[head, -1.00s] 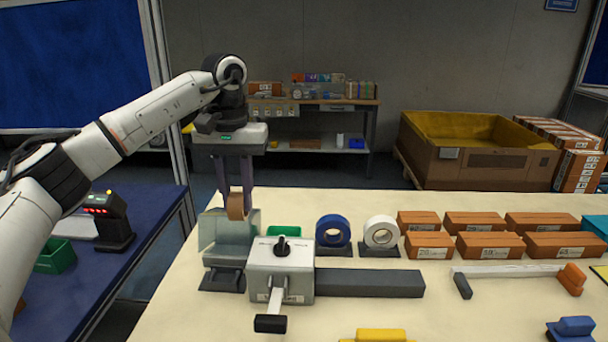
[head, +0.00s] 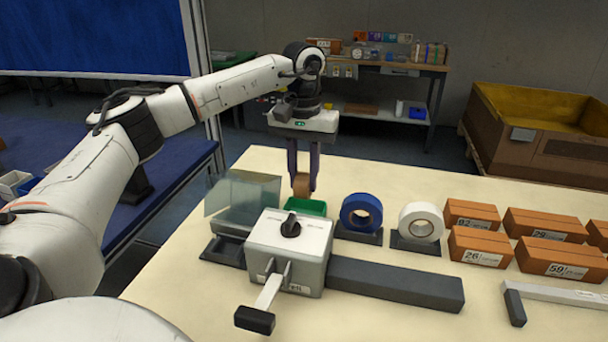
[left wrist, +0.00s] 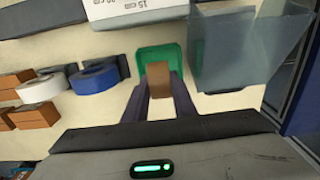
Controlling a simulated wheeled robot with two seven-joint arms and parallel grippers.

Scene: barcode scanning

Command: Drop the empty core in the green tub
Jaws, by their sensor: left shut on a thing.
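My left gripper (head: 302,180) is shut on the empty core (head: 302,187), a small brown cardboard ring. The core is held just above the green tub (head: 306,206), which is partly hidden behind the grey machine in the head view. In the left wrist view the core (left wrist: 158,77) hangs between the fingers and overlaps the near part of the green tub (left wrist: 171,52). My right gripper is not in view.
A grey machine (head: 303,237) with a knob and lever stands in front of the tub. A clear guard (head: 243,194) is to its left. Blue tape (head: 347,214) and white tape (head: 405,225) stand to the right, beside several orange boxes (head: 482,247).

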